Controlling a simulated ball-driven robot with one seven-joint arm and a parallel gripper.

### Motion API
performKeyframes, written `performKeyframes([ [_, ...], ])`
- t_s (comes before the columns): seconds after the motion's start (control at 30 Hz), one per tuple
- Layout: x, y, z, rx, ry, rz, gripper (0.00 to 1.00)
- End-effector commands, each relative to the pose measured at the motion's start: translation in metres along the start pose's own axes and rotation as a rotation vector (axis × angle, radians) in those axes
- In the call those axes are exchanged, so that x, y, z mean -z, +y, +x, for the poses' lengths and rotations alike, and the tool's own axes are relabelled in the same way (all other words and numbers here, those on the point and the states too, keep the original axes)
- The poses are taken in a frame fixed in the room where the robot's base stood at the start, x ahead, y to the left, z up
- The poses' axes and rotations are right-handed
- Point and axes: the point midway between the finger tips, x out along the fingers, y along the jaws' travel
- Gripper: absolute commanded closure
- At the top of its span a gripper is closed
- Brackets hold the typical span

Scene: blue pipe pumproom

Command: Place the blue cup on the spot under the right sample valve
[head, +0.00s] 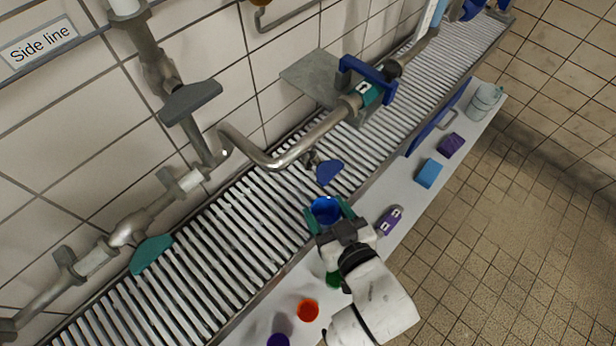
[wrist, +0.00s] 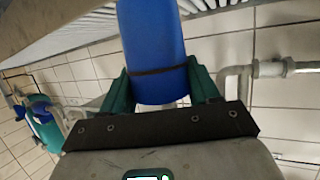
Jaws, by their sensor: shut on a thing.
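My gripper (head: 331,213) is shut on the blue cup (head: 325,211), with one teal finger on each side. In the head view the cup is over the near edge of the slatted grating, its open top facing the camera. The wrist view also shows the blue cup (wrist: 152,50) between the fingers (wrist: 155,85), with a dark band around it. A small valve with a blue handle (head: 329,172) is just beyond the cup, apart from it in the picture. I cannot tell whether this is the right sample valve. No marked spot shows under it.
A bent pipe (head: 275,162) crosses above the grating (head: 215,245). The ledge holds an orange cup (head: 307,310), a purple cup (head: 278,340), a partly hidden green cup (head: 333,279), a purple tagged object (head: 390,220), a blue block (head: 430,173) and a purple block (head: 451,144).

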Motion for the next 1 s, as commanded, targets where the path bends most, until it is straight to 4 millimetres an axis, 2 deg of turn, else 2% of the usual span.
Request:
performKeyframes([
  [0.1, 0.011, 0.000, 0.026, 0.000, 0.002, 0.000, 0.73],
  [0.2, 0.016, -0.001, 0.041, 0.001, 0.000, 0.001, 0.73],
  [0.47, 0.023, 0.000, 0.061, 0.000, 0.000, 0.000, 0.73],
  [0.63, 0.033, 0.000, 0.086, 0.000, 0.001, 0.002, 0.73],
  [0.73, 0.019, 0.000, 0.090, -0.001, -0.004, -0.001, 0.73],
  [1.0, 0.017, 0.000, 0.090, 0.000, -0.001, 0.000, 0.73],
])
